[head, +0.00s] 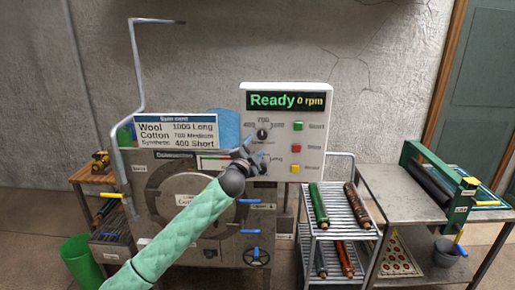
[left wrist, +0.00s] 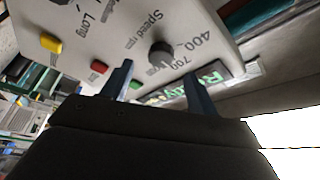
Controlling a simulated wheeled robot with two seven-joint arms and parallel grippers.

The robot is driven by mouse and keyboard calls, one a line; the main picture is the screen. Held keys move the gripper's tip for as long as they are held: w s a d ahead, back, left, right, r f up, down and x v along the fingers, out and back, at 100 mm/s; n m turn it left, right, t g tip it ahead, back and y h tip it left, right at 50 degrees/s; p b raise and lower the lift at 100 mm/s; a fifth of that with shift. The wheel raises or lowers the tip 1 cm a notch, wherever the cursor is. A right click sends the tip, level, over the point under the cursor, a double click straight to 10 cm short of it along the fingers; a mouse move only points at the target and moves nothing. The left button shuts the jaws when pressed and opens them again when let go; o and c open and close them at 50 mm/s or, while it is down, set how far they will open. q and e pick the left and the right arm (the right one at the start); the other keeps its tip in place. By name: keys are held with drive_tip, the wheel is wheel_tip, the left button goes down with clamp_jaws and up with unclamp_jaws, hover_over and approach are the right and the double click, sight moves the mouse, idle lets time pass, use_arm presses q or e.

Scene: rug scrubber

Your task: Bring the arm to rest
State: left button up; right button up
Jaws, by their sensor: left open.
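My left arm, in a green padded sleeve, reaches up from the bottom left in the head view. My left gripper (head: 255,150) is in front of the lower left part of the white control panel (head: 312,115). It is open and I see nothing between its fingers. In the left wrist view its two blue fingers (left wrist: 158,85) stand apart, pointing toward the panel with its dark speed knob (left wrist: 160,53). I cannot tell whether a finger touches the panel. My right gripper is not in view.
The grey scrubber machine (head: 160,170) stands behind my arm, with a bent metal pipe (head: 137,65) rising at its left. A wire rack (head: 340,212) with rolled rugs and a metal table (head: 400,190) with a green roller press (head: 440,180) stand right. A green bin (head: 80,262) is lower left.

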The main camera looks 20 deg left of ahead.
use_arm(q)
drive_tip(key=shift+s, duration=0.65)
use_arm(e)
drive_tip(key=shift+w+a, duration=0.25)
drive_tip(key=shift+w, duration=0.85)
